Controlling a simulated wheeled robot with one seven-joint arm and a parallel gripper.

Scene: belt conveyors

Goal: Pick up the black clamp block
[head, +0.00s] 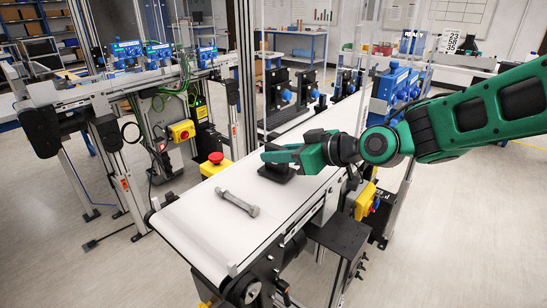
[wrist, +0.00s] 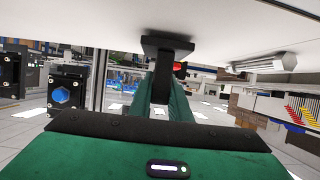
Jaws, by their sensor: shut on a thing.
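The black clamp block (head: 277,174) is on the white conveyor belt, with its wide dark base against or very close to the belt. In the wrist view the clamp block (wrist: 167,46) shows its flared base against the white surface at the top of the picture. My gripper (head: 272,154) reaches in from the right, and its green fingers are shut on the block's upper part. The fingers (wrist: 165,98) point at the block in the wrist view and partly hide it. I cannot tell whether there is a small gap below the base.
A grey bolt (head: 237,203) lies on the belt (head: 205,235) nearer the front; it also shows in the wrist view (wrist: 265,64). Black units with blue knobs (head: 278,92) stand behind the belt. A red emergency button (head: 215,158) is at the belt's left side. The near belt end is clear.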

